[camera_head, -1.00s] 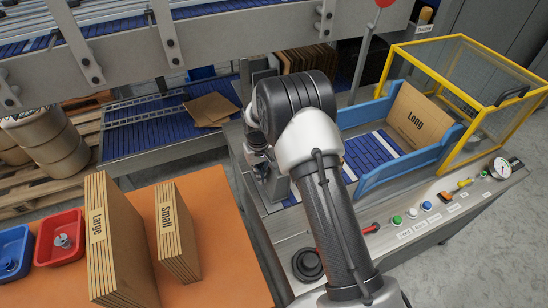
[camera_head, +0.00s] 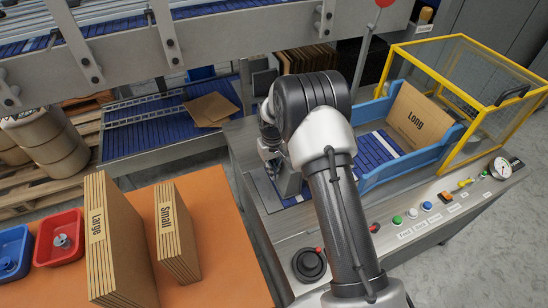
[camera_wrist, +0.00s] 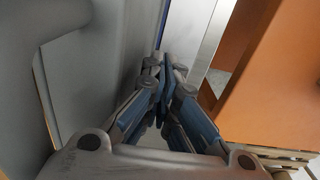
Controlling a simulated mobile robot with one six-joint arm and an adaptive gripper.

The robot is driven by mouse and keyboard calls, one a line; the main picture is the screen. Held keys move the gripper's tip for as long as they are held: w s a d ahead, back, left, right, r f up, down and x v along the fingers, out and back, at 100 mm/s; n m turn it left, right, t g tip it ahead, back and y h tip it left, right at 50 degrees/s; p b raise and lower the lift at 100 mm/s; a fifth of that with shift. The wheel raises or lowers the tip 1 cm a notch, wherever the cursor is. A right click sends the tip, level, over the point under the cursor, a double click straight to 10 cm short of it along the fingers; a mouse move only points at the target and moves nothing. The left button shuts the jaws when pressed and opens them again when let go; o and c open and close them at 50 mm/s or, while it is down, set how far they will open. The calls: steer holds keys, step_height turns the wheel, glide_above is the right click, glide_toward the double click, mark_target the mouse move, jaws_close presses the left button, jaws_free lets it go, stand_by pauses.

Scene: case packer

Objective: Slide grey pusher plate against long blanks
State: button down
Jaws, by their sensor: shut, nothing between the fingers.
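The long blanks (camera_head: 420,118), marked "Long", stand upright between the blue rails (camera_head: 368,181) at the right of the machine. The grey pusher plate (camera_head: 291,184) stands on the blue slatted bed to their left, partly hidden by my arm, with a gap between plate and blanks. My gripper (camera_head: 271,166) is at the plate's left side, pointing down. In the wrist view my gripper (camera_wrist: 168,75) is shut and empty, with the grey plate (camera_wrist: 95,55) close along its left. I cannot tell whether they touch.
An orange table (camera_head: 222,235) with the Large (camera_head: 115,245) and Small (camera_head: 177,235) blanks stands at left. A yellow-framed guard (camera_head: 470,40) is beyond the long blanks. Buttons and a black knob (camera_head: 309,264) line the front panel.

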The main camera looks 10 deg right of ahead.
mark_target(282, 167)
steer(key=shift+w+d, duration=0.2)
steer(key=shift+d, duration=0.7)
steer(key=shift+w+d, duration=0.15)
steer(key=shift+d, duration=0.7)
steer(key=shift+s+a, duration=0.15)
steer(key=shift+a, duration=0.6)
steer(key=shift+s+a, duration=0.15)
steer(key=shift+a, duration=0.6)
step_height(282, 167, up, 12)
steer(key=p, duration=0.7)
